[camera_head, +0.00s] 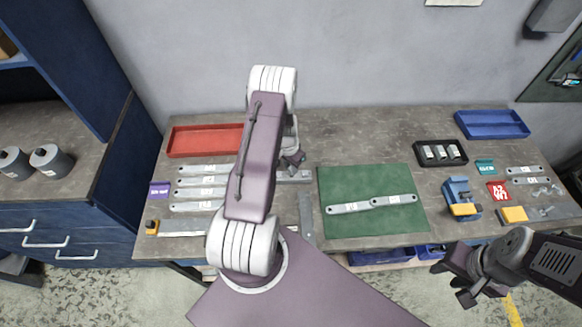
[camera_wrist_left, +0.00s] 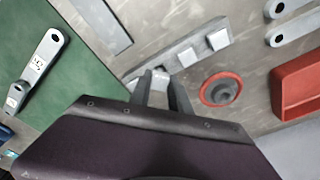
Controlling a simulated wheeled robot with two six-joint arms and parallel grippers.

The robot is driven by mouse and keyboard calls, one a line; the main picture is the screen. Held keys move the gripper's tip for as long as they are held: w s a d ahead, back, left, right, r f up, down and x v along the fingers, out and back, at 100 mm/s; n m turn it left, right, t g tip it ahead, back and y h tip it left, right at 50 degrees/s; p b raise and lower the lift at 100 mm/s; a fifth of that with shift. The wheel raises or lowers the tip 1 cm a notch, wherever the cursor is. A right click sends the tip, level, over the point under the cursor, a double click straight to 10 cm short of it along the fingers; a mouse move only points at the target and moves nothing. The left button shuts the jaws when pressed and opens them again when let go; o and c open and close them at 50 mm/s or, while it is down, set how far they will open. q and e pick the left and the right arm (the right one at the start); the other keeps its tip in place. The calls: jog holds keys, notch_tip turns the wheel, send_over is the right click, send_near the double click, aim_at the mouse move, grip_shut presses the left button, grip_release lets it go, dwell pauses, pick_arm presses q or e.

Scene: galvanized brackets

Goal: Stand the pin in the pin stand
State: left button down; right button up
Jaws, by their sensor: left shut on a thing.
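My left gripper (camera_head: 293,160) is over the back middle of the bench, partly hidden by its own arm in the head view. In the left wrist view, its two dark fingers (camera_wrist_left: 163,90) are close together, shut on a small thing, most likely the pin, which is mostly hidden. A grey bar with pale square blocks (camera_wrist_left: 190,52) lies just beyond the fingertips. A round red piece with a dark grey centre (camera_wrist_left: 221,89), possibly the pin stand, sits right of the fingers, apart from them. My right gripper (camera_head: 456,282) is open and empty off the bench's front edge.
A green mat (camera_head: 350,225) bears two joined flat links. A red tray (camera_head: 205,140) and flat brackets (camera_head: 203,181) lie left. A black holder (camera_head: 422,150), a blue vise (camera_head: 459,195) and a blue tray (camera_head: 492,124) stand right. The bench behind the mat is clear.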

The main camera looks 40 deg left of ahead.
pick_arm(q)
jog(key=shift+f+b, duration=1.7)
jog(key=shift+b, duration=0.05)
jog(key=c, duration=1.1)
grip_release()
jog(key=shift+c, duration=0.2)
jog(key=shift+r, duration=0.55)
notch_tip(320, 180, up, 8)
jog(key=b, duration=0.2)
jog(key=shift+s, duration=0.4)
